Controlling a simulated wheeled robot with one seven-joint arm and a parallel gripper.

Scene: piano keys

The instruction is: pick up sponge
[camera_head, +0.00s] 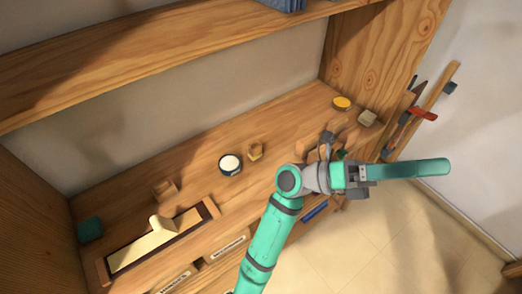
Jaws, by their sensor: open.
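I cannot tell for sure which item is the sponge. A yellow round item (342,103) lies at the right back of the wooden shelf, and a pale grey-beige block (367,118) sits to its right. A small teal block (90,229) stands at the far left. My gripper (326,143) is over the right part of the shelf, in front of the yellow item and left of the pale block. It looks empty and apart from both. My arm hides part of the shelf's front edge.
A dark round jar with a white top (230,164) and small wooden blocks (255,151) stand mid-shelf. A long tray (158,240) lies at the left front. An upper board (170,55) hangs above. Tools (422,113) hang on the right side panel.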

